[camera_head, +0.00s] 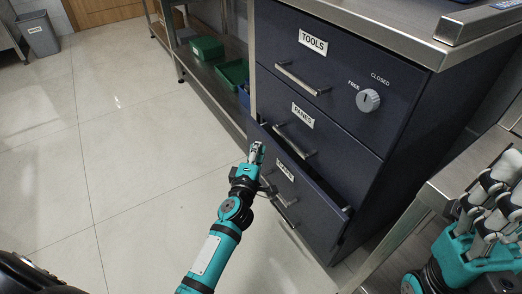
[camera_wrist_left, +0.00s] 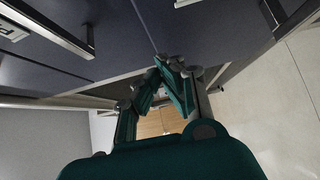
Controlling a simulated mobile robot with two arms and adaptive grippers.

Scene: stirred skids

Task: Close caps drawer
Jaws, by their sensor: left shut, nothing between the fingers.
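The caps drawer (camera_head: 318,205) is the third drawer down in the dark blue cabinet. It stands partly pulled out, with a dark gap along its top edge. Its label (camera_head: 285,172) is hard to read, and a bar handle (camera_head: 285,197) sits below it. My left gripper (camera_head: 257,150) is shut and empty near the left end of the drawer front; I cannot tell if it touches. In the left wrist view its closed fingers (camera_wrist_left: 172,75) are close to dark blue panels. My right gripper (camera_head: 490,200) is at the lower right; its finger opening is unclear.
The TOOLS drawer (camera_head: 315,68) and PANES drawer (camera_head: 315,125) above look shut. A knob (camera_head: 368,100) marked FREE and CLOSED is on the cabinet front. A shelf with green bins (camera_head: 207,48) stands behind left. The tiled floor (camera_head: 130,150) at left is clear.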

